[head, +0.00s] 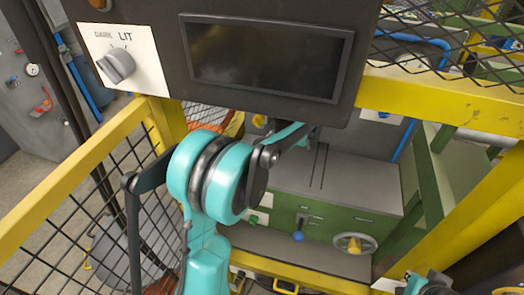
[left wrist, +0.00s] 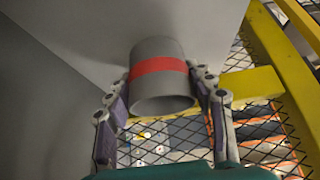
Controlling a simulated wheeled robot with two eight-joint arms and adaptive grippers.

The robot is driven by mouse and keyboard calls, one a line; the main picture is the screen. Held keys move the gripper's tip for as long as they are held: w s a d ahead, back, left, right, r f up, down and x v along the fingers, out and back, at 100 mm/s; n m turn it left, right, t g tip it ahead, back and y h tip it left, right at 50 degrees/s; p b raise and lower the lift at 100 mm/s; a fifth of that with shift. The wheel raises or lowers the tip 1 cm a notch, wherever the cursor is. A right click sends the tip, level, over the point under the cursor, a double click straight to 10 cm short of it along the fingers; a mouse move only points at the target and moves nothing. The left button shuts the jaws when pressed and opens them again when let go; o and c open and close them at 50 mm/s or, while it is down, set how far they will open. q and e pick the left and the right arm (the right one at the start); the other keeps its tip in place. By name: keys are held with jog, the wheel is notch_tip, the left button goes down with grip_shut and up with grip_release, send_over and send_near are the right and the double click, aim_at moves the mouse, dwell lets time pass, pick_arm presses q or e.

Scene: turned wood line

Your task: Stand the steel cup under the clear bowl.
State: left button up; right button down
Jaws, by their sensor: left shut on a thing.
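In the left wrist view a grey round cup with a red band (left wrist: 158,67) sits between the fingers of my left gripper (left wrist: 163,84). The gripper is shut on it, one finger on each side, and its round end faces the camera. I cannot tell for certain that it is the steel cup. In the head view my left arm reaches behind a dark panel, which hides the left gripper and the cup. My right gripper (head: 432,284) is at the lower right edge, partly cut off; its opening is unclear. I cannot make out the clear bowl.
The dark panel (head: 340,108) with a screen and a DARK/LIT knob (head: 116,66) blocks the upper middle. Yellow rails (head: 75,180) and black mesh stand left and right. A green machine (head: 345,222) with a grey top lies behind. In the left wrist view, a pale surface (left wrist: 90,30) rises beside the cup.

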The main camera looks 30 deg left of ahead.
pick_arm(q)
jog(key=shift+w+a+f+b, duration=0.1)
jog(key=shift+a+f+b, duration=0.05)
jog(key=shift+f+b, duration=0.25)
jog(key=shift+r, duration=0.15)
jog(key=o, duration=1.2)
jog(key=shift+d+r+p, duration=0.3)
jog(key=shift+r+p, duration=0.05)
jog(key=shift+p, duration=0.2)
jog(key=w+d, duration=0.1)
jog(key=d, duration=0.3)
jog(key=w+d, duration=0.1)
jog(key=d, duration=0.3)
jog(key=w+d+p, duration=0.1)
jog(key=d, duration=0.3)
jog(key=shift+r, duration=0.1)
